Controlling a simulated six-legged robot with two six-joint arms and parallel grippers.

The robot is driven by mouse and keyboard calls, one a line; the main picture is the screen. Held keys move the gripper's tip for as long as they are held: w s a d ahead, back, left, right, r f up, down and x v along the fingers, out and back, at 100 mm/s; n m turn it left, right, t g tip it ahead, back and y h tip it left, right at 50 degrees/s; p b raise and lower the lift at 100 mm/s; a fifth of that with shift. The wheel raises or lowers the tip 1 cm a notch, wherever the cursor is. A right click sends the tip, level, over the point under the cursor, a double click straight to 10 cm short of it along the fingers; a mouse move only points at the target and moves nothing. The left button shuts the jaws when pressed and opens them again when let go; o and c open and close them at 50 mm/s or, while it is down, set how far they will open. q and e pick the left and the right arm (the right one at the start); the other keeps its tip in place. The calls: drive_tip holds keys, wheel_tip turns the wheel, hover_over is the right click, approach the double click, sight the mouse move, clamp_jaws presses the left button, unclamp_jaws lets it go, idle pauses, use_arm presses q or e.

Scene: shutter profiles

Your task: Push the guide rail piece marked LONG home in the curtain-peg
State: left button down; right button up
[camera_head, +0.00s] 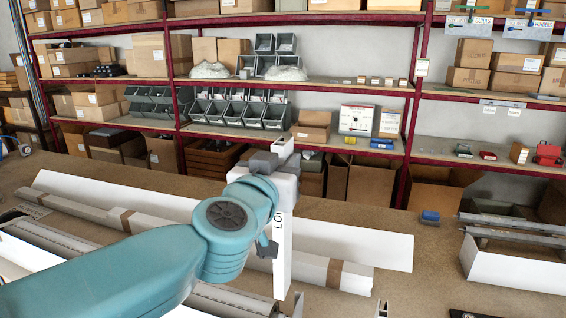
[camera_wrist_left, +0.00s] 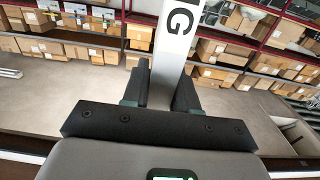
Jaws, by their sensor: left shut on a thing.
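The white guide rail piece (camera_head: 281,262) stands roughly upright in the middle of the head view, with the letters "LO" showing on its face. In the left wrist view the piece (camera_wrist_left: 176,35) runs up between the fingers, with a "G" on it. My left gripper (camera_wrist_left: 162,72) is shut on it, with one dark finger on each side. In the head view my left arm and wrist hide part of the piece and most of the fingers. I cannot make out the curtain-peg. My right gripper is not in view.
Long white profiles (camera_head: 346,243), some bound with brown tape, lie across the brown bench (camera_head: 420,272). More grey and white profiles (camera_head: 520,268) lie at the right. A small blue object (camera_head: 430,217) is near the far edge. Red-framed shelves (camera_head: 345,88) with boxes and bins stand behind.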

sight(282, 222)
use_arm(q)
wheel_tip(282, 222, down, 5)
drive_tip(key=b, duration=0.3)
drive_tip(key=shift+s+d+r, duration=0.1)
idle(0.6)
idle(0.4)
idle(0.8)
